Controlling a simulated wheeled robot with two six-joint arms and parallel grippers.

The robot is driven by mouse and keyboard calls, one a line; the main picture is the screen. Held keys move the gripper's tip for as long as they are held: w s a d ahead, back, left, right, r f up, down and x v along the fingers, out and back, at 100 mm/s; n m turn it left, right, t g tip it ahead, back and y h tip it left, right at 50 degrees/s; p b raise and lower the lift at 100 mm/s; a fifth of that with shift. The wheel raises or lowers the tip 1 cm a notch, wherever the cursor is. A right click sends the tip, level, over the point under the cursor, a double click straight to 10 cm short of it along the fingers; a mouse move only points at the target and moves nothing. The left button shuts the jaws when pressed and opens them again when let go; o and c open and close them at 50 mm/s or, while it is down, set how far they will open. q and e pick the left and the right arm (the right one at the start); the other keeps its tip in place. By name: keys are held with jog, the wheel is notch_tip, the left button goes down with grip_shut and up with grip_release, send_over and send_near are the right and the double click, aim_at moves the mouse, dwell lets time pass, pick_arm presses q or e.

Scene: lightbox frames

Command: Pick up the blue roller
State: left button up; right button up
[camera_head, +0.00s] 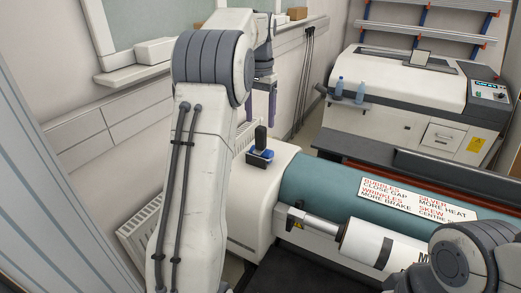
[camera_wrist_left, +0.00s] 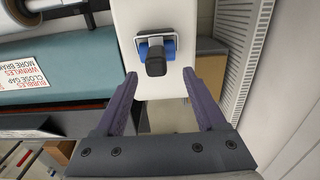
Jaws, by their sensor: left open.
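The blue roller (camera_head: 261,157) with its upright black handle sits on the white end housing of a large machine in the head view. In the left wrist view the blue roller (camera_wrist_left: 143,50) shows beyond the fingertips, its dark handle pointing toward the camera. My left gripper (camera_head: 262,104) is above the roller in the head view, its purple fingers pointing down. In the left wrist view my left gripper (camera_wrist_left: 160,76) is open and empty, with the handle end near the gap between the fingertips. My right gripper is not in view; only part of the right arm shows.
The machine has a teal cover (camera_head: 320,187) with a printed sign (camera_head: 415,198) and a white roll (camera_head: 368,245) in front. A second machine (camera_head: 400,95) with two blue bottles stands at the back. A radiator (camera_head: 140,228) lines the left wall.

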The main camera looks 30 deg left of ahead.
aim_at(261, 127)
pick_arm(q)
jog(key=f, duration=0.3)
jog(key=shift+s+d+f+p, duration=0.1)
jog(key=shift+s+d+p, duration=0.15)
jog(key=shift+s+p, duration=0.1)
jog(key=shift+f, duration=0.55)
grip_shut()
jog(key=shift+w+r, duration=0.1)
jog(key=shift+r, duration=0.05)
